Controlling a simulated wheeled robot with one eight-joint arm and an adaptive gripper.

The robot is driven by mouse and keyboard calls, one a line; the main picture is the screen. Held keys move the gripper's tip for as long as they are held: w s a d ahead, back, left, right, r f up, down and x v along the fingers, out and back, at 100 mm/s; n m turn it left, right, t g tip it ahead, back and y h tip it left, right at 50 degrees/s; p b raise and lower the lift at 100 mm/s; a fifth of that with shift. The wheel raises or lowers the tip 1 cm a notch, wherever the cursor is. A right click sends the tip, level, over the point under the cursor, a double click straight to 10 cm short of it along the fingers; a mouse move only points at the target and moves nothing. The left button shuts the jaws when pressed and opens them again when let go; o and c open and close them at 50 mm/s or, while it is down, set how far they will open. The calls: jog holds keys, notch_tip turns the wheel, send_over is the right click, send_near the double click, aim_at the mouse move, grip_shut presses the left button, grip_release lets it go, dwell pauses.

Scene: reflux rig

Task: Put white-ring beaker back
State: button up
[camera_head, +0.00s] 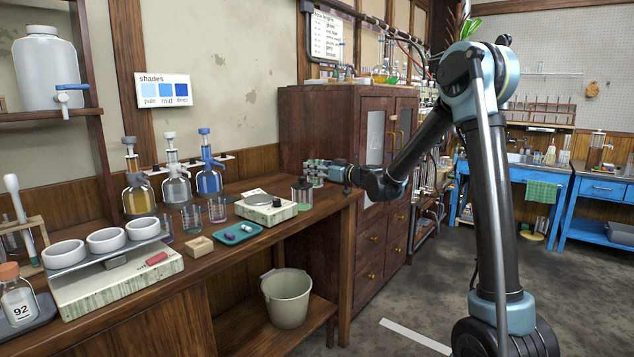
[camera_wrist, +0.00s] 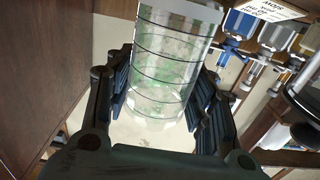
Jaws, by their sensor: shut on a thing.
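The white-ring beaker (camera_wrist: 165,65) is clear glass with dark lines around it and a whitish band at one end, filling the middle of the wrist view. My gripper (camera_wrist: 165,100) has a ribbed finger on each side of it and is shut on it. In the head view my gripper (camera_head: 312,171) is at the right end of the wooden bench, with the beaker (camera_head: 302,192) at its fingertips. The beaker looks upright there, with a greenish tint at its base. I cannot tell whether its base touches the bench top.
A scale (camera_head: 266,207) stands just left of the beaker. Beyond it are a teal tray (camera_head: 237,232), several small glass beakers (camera_head: 217,209) and dispenser bottles (camera_head: 208,180). A tall wooden cabinet (camera_head: 335,130) stands behind my gripper. A bucket (camera_head: 287,297) sits on the lower shelf.

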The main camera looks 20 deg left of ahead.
aim_at(321, 179)
jog(key=shift+f, duration=1.95)
jog(key=o, duration=1.2)
jog(key=v, duration=1.2)
jog(key=s+d+f+m+g+h, duration=0.1)
jog(key=s+d+f+m+h, duration=0.3)
jog(key=s+d, duration=0.8)
jog(key=s+d+f+m+g+h, duration=0.2)
jog(key=s+d+f+m+h, duration=0.3)
jog(key=s+d, duration=0.8)
jog(key=s+d+f+m+g+h, duration=0.1)
jog(key=s+d+f+m+h, duration=0.3)
jog(key=s+d+f+h, duration=0.3)
jog(key=shift+s+d+f+g+h, duration=0.1)
jog(key=shift+s+d+f, duration=0.2)
jog(key=shift+s+d, duration=0.95)
jog(key=shift+s+d+f+g+h, duration=0.1)
jog(key=shift+s+d+f, duration=0.3)
jog(key=shift+d, duration=1.5)
jog(key=shift+s+d+f+g+h, duration=0.1)
jog(key=shift+s+d+f, duration=0.05)
jog(key=shift+s+d, duration=1.2)
